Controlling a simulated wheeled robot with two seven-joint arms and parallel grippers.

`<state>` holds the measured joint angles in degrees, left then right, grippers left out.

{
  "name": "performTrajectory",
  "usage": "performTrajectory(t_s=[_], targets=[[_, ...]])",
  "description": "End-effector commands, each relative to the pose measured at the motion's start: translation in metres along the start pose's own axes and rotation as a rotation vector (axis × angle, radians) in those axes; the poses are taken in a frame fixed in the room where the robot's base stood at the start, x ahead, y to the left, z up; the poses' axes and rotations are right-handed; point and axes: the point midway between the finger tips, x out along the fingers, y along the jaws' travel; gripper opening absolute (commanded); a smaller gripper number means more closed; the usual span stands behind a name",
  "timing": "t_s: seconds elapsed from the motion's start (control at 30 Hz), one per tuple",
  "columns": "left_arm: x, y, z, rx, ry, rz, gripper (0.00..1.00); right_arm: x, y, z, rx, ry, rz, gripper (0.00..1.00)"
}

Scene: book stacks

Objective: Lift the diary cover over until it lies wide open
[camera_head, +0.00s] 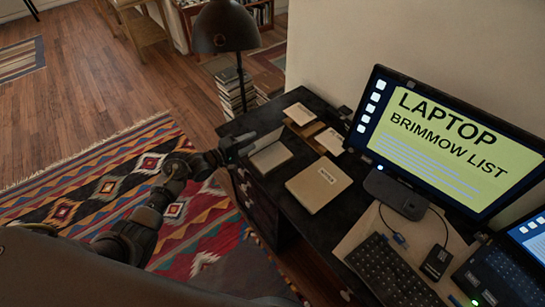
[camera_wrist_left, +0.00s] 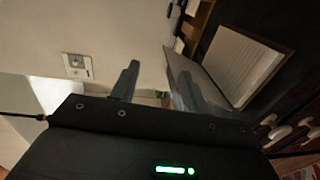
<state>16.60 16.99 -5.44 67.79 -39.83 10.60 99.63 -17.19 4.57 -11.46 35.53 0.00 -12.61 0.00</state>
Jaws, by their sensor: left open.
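The diary (camera_head: 271,158) lies on the dark desk near its far left end, with pale pages showing. In the left wrist view its lined page (camera_wrist_left: 238,66) is bare, and its grey cover (camera_wrist_left: 192,66) stands up at a slant along one side. My left gripper (camera_head: 246,142) is at the cover's side of the diary, over the desk edge. In the left wrist view the gripper (camera_wrist_left: 157,88) has its two fingers well apart with nothing seen between them. One finger is close to the cover and overlaps it; I cannot tell if they touch. My right gripper is out of view.
A closed notebook (camera_head: 319,185) lies nearer on the desk (camera_head: 283,210). Small cards (camera_head: 299,114) lie behind the diary. A monitor (camera_head: 440,145), a keyboard (camera_head: 395,274) and a laptop (camera_head: 510,270) fill the right. A lamp (camera_head: 225,27) stands beyond the desk.

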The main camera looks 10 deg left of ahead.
Motion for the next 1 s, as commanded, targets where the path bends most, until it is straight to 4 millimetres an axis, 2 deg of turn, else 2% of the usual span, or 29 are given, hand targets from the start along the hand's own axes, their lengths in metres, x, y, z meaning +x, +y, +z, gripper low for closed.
performTrajectory(t_s=[0.23,0.63,1.0], targets=[[-0.001,0.004,-0.013,0.001,0.001,0.000,0.45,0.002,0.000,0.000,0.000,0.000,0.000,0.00],[-0.001,0.005,-0.017,0.001,0.000,0.000,0.45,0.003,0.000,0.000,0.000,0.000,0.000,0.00],[-0.001,0.007,-0.033,0.000,0.000,0.001,0.45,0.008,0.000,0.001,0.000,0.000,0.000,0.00]])
